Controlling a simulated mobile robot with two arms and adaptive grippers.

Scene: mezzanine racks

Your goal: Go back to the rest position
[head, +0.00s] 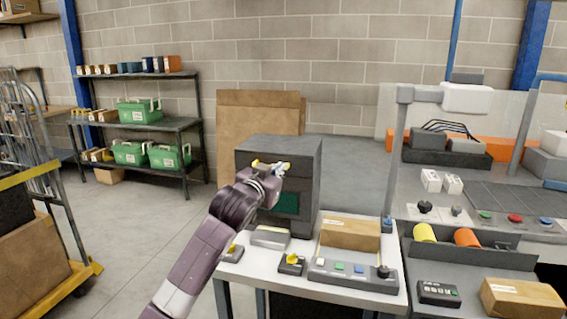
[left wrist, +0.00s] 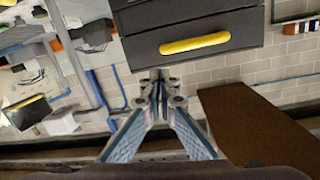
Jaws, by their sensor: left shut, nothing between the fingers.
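My left gripper (head: 284,168) is raised at the end of my purple arm, in front of the upper part of a dark grey cabinet (head: 306,160). In the left wrist view the left gripper (left wrist: 160,80) has its fingertips together with nothing between them. The cabinet's yellow handle (left wrist: 195,43) shows just beyond the fingertips, and they look apart from it. In the head view my gripper partly hides this handle. My right gripper is in neither view.
The cabinet stands on a white table (head: 262,268) with a cardboard box (head: 350,233) and a button panel (head: 330,275). A bench with rollers (head: 467,237) is at right. A rack with green crates (head: 138,111) is at back left, a trolley (head: 40,270) at left. Floor between is clear.

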